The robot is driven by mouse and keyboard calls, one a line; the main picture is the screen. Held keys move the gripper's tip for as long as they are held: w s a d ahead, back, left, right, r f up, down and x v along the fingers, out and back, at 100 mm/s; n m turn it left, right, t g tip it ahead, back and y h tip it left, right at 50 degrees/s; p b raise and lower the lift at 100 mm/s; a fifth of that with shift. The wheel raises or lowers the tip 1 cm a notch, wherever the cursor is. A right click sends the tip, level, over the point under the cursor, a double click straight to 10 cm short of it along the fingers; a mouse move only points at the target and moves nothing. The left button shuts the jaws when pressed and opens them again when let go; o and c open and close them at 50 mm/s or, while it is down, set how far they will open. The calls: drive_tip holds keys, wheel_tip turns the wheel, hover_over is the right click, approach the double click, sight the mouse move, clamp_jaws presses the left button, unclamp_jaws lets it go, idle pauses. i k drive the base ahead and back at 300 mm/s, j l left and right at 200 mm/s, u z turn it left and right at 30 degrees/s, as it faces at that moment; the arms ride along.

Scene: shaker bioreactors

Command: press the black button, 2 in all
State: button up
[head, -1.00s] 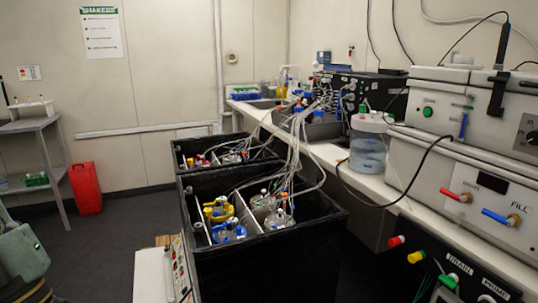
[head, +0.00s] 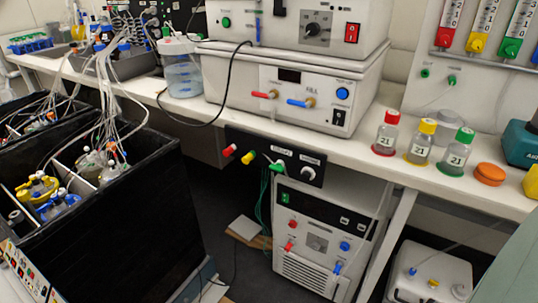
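No button is plainly marked as the task's black button. A small black rocker-like switch (head: 339,117) sits at the lower right of the white bench instrument's front, below a blue round button (head: 342,94). Small dark parts (head: 346,222) also show on the lower white unit under the bench, too small to tell if they are buttons. A control panel (head: 22,268) with small coloured and dark buttons is cut off at the lower left. My gripper is not in view.
The white bench (head: 300,133) carries stacked instruments and three bottles with red, yellow and green caps (head: 420,143). Black tubs (head: 120,210) with tubed vessels stand at left. A white jug (head: 428,275) is on the floor at right.

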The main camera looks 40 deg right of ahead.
sight(306, 176)
drive_tip(key=z, duration=1.25)
